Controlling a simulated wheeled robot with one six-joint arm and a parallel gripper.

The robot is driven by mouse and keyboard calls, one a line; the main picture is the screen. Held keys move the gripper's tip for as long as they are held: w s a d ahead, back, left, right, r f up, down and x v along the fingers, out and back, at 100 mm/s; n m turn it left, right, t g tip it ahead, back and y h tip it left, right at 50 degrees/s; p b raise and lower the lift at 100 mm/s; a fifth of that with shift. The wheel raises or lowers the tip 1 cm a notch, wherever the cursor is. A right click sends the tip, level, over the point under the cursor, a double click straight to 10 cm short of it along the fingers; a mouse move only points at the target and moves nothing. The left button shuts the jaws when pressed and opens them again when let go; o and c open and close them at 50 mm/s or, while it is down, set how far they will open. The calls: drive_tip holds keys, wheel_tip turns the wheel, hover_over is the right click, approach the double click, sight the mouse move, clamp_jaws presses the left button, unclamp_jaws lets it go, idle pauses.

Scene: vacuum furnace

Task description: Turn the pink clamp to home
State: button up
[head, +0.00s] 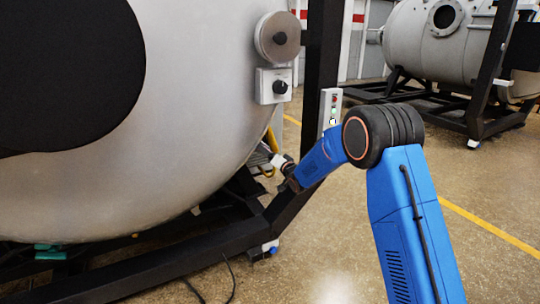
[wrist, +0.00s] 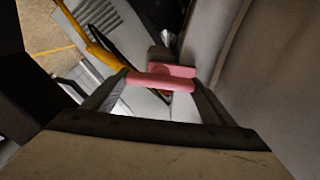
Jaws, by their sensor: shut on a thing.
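The pink clamp (wrist: 172,79) shows in the wrist view as a short bar with a blockier part behind it at the upper right. My gripper (wrist: 160,84) has its two fingers at either end of the bar and is shut on it. The bar lies nearly level across the wrist picture. The clamp cannot be made out there.
The grey vessel wall (wrist: 275,70) is close on the right in the wrist view. A yellow bar (wrist: 98,48) runs at the left. In the head view a black frame (head: 180,258) runs below the vessel (head: 200,100); a control box (head: 273,86) sits above. Open floor lies at the right.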

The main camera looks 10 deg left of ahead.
drive_tip(key=shift+f, duration=0.1)
drive_tip(key=o, duration=1)
drive_tip(key=shift+o, duration=0.2)
drive_tip(key=v, duration=1.7)
drive_tip(key=shift+s+d, duration=0.2)
drive_tip(key=shift+d, duration=0.05)
